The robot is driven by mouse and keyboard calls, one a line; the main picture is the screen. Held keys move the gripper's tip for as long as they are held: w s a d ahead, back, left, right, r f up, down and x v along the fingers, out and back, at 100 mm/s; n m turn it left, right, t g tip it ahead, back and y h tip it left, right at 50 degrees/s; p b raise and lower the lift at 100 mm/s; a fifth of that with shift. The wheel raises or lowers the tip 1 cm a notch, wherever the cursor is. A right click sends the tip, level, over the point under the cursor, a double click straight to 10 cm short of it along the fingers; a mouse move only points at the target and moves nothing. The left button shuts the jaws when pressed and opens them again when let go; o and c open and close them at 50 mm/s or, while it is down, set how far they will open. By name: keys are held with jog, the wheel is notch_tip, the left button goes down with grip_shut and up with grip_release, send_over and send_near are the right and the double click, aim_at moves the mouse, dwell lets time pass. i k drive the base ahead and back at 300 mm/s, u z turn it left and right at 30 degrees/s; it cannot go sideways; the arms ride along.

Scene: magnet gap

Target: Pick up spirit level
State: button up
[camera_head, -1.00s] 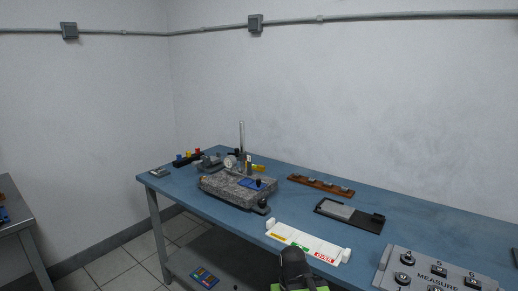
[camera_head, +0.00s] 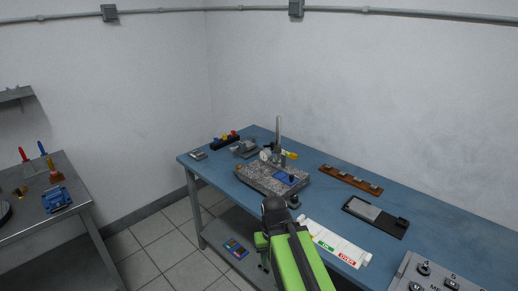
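I cannot pick out the spirit level with certainty. A small yellow piece (camera_head: 290,155) lies beside the upright post of the gauge stand on the blue bench and may be it; it is too small to tell. My green and black arm reaches up from the bottom of the picture, in front of the bench. A small green part with dark tips (camera_head: 263,262) at the arm's left may be my gripper. Its fingers are too small and dark to read. Nothing on the bench is visibly touched by it.
The blue bench (camera_head: 440,232) carries a granite block (camera_head: 262,182) with the gauge stand, a brown rack (camera_head: 350,179), a black tray (camera_head: 390,226), a white labelled strip (camera_head: 335,241) and a grey numbered panel (camera_head: 412,270). A metal table (camera_head: 30,232) with tools stands left; open floor lies between.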

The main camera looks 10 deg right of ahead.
aim_at(292, 156)
jog(key=u, duration=0.8)
jog(key=i, duration=2.2)
jog(key=z, duration=0.25)
